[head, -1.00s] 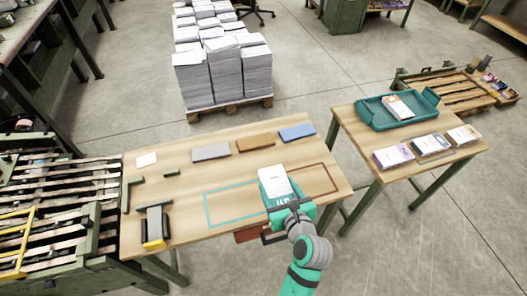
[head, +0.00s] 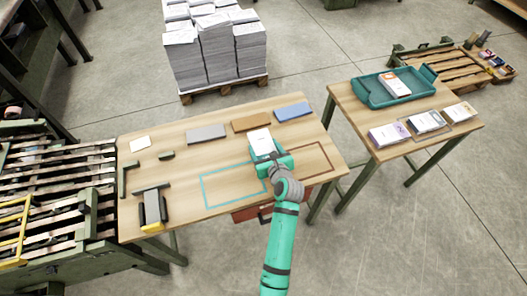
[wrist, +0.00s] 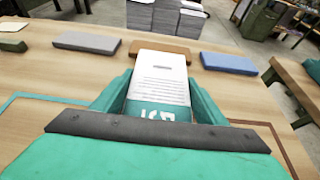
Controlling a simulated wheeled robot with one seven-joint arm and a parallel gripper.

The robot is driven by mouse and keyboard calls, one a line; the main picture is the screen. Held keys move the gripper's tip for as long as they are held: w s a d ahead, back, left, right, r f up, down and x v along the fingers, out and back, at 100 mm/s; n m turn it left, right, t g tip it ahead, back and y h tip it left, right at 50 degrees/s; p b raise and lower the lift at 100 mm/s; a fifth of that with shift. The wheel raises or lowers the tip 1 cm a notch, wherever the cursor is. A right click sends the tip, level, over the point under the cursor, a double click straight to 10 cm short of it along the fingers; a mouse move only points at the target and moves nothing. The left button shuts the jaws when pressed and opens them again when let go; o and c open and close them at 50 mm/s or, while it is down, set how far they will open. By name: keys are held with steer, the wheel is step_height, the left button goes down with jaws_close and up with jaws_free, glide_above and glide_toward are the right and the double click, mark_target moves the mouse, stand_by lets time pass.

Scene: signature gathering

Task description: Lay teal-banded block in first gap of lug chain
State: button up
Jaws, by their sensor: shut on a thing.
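The teal-banded block (head: 260,142) is a white stack of printed sheets with a teal band at its near end. It also shows in the wrist view (wrist: 161,80), between the two teal fingers. My gripper (head: 266,157) is shut on it, over the wooden table between the teal and brown outlines. I cannot tell how far it is above the table. The lug chain (head: 60,180) is at the left, a green-framed machine with rows of slats and dark bars. Its individual gaps are too small to tell apart clearly.
On the wooden table (head: 180,180) lie a grey block (head: 206,133), a brown block (head: 251,121) and a blue block (head: 292,111). A black and yellow tool (head: 153,208) is near the left edge. A side table holds a teal tray (head: 372,97) and several packs.

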mark_target(264, 152)
steer(key=shift+w+f, duration=0.3)
steer(key=shift+f, duration=0.1)
steer(key=shift+a+f, duration=0.1)
steer(key=shift+f, duration=1.45)
steer(key=shift+f, duration=0.1)
steer(key=o, duration=1.2)
steer(key=shift+o, duration=0.2)
steer(key=shift+w, duration=0.1)
